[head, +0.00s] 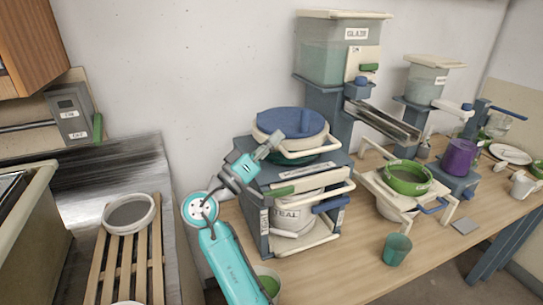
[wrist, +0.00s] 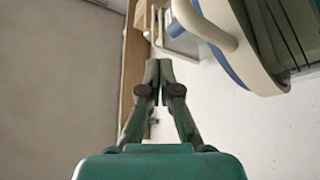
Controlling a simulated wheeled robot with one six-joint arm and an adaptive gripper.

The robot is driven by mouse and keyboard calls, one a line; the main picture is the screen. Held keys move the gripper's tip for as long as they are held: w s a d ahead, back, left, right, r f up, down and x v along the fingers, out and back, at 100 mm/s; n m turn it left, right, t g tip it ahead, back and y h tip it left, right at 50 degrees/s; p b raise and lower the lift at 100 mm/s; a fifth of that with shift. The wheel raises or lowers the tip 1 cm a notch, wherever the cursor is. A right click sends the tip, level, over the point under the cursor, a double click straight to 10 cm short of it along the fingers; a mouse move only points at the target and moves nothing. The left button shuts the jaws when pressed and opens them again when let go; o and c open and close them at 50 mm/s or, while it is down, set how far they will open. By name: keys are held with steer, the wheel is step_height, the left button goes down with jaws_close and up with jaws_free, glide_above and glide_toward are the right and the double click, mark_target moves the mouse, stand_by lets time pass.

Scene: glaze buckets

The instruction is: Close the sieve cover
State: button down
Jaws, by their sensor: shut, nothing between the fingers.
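The sieve cover (head: 290,121) is a round blue lid with a cream rim, above a dark green round part on top of the grey stand. A cream bar handle (head: 306,151) runs along its front. I cannot tell whether the cover is fully down. My gripper (head: 274,139) is shut and empty at the cover's front left, close to the rim; I cannot tell whether it touches. In the wrist view the shut fingertips (wrist: 158,72) point away, and a cream handle bar (wrist: 203,24) and blue-edged rim fill the upper right.
The stand has a lower cream frame with green (head: 281,191) and blue (head: 331,204) grips around a labelled bucket (head: 293,215). A green bowl (head: 406,178) on a cream frame and a teal cup (head: 397,249) stand to the right. Table front between them is clear.

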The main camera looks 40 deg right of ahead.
steer(key=w+a+f, duration=0.2)
steer(key=a+f, duration=0.3)
steer(key=a, duration=0.3)
steer(key=shift+w+a, duration=0.2)
steer(key=shift+s, duration=0.1)
